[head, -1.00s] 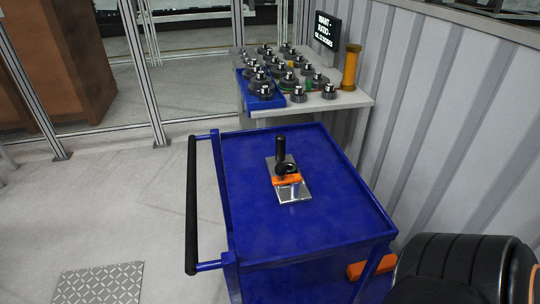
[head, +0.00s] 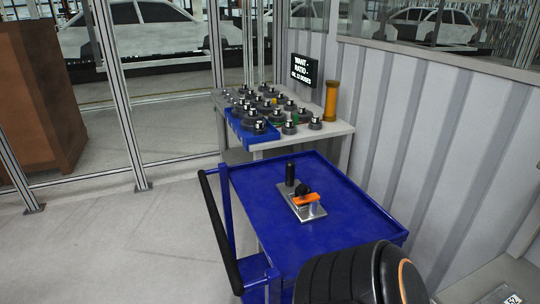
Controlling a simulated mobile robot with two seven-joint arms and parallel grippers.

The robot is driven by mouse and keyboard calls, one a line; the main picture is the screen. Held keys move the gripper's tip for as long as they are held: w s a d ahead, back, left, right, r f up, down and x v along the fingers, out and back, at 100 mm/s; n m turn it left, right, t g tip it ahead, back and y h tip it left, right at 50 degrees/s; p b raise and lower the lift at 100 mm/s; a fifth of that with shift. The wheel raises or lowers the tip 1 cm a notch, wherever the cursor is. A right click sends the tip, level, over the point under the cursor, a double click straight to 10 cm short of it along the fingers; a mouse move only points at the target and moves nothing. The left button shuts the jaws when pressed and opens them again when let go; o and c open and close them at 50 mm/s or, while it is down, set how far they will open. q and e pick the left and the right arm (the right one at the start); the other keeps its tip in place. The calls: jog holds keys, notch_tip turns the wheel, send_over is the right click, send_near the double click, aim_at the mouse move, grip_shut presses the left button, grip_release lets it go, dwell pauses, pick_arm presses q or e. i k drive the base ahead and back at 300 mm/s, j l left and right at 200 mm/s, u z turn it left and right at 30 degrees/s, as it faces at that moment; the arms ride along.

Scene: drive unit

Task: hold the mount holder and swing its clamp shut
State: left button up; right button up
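The mount holder (head: 311,212) is a small shiny metal plate with a black upright post (head: 290,173) at its far left end. It lies on the top tray of the blue cart (head: 262,184). An orange clamp piece (head: 306,199) with a black knob beside it sits on the plate. At this size I cannot tell how far the clamp is swung. Neither of my grippers is in view, and nothing is seen touching the holder.
The cart's black handle (head: 219,232) is on its left side. A corrugated wall (head: 400,140) bounds the right. Open floor (head: 110,240) lies left.

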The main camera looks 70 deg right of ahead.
aim_at(302, 188)
jog(key=i+j+u, duration=0.15)
jog(key=i+j, duration=0.55)
jog(key=i+z, duration=0.6)
jog(key=z, duration=0.15)
jog(key=i+j+z, duration=0.15)
jog(key=i+z, duration=0.45)
jog(key=z, duration=0.2)
jog(key=i+z, duration=0.2)
jog(key=z, duration=0.2)
jog(key=i+j+z, duration=0.1)
jog(key=z, duration=0.35)
jog(key=i+z, duration=0.2)
jog(key=z, duration=0.2)
jog(key=i+j+z, duration=0.2)
jog(key=z, duration=0.2)
jog(key=i+j+z, duration=0.2)
jog(key=z, duration=0.2)
